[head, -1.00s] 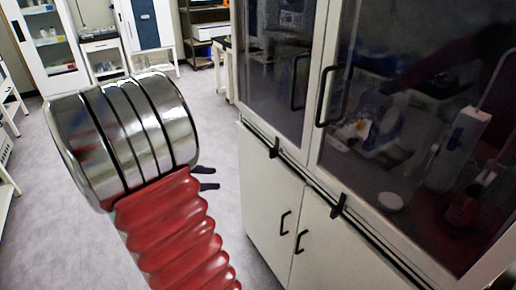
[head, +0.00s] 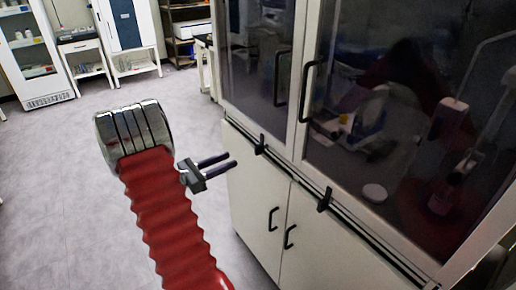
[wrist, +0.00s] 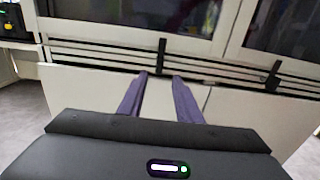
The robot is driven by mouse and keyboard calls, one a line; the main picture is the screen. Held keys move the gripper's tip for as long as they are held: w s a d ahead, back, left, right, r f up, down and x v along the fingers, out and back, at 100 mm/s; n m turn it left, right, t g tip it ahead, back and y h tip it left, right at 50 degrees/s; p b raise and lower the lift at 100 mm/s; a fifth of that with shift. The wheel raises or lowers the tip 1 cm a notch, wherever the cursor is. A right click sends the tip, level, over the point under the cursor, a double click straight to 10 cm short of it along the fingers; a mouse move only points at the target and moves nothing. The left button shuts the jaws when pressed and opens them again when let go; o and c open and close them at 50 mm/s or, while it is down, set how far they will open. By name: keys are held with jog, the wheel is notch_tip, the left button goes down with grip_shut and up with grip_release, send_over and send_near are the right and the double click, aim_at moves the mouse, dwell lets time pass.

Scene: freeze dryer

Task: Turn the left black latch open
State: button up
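The left black latch (head: 260,144) is a small upright black tab on the rail between the glass doors and the lower white doors. It also shows in the wrist view (wrist: 161,56), just above and between my fingertips. The other black latch (head: 325,199) is farther right on the same rail, and in the wrist view (wrist: 273,76) it is at the right. My gripper (head: 230,159) is left of the left latch in the head view, its two fingers parted and pointing at the cabinet. In the wrist view my gripper (wrist: 158,76) is open and empty, apart from the latch.
The glass-fronted cabinet (head: 297,160) has black handles on its glass doors (head: 311,90) and lower doors (head: 273,219). Other benches and cabinets stand along the back wall. The grey floor (head: 60,190) to the left is clear.

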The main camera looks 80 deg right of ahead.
aim_at(258, 155)
jog(key=x, duration=1.3)
jog(key=shift+s+d, duration=0.25)
jog(key=shift+s, duration=0.1)
